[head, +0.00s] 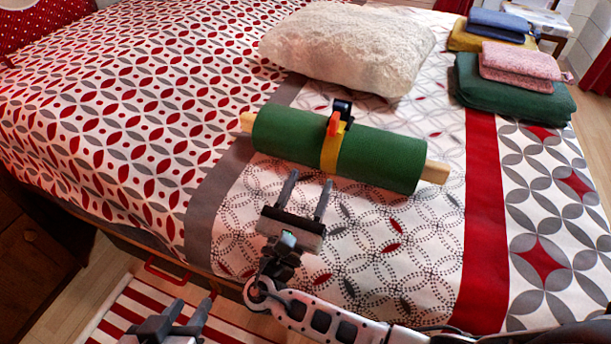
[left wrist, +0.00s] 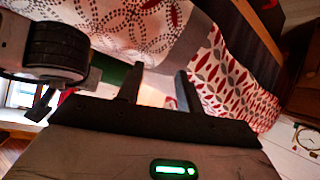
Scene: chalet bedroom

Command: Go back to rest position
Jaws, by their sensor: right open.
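My right gripper (head: 308,182) is over the bed, its arm coming in from the lower right. Its two fingers are apart with nothing between them, and they point at the near side of a green roll (head: 385,160). The roll lies on the bed around a wooden rod, with a yellow band and a dark clip at its middle. My left gripper (head: 191,309) is low at the bottom edge, in front of the bed. In the left wrist view its fingers (left wrist: 158,80) stand apart and empty.
The bed (head: 110,110) fills most of the head view. A white fluffy pillow (head: 350,50) lies behind the roll. Folded textiles (head: 515,85) are stacked at the far right. A red-and-white striped rug (head: 125,315) lies on the floor by the bed's near edge.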

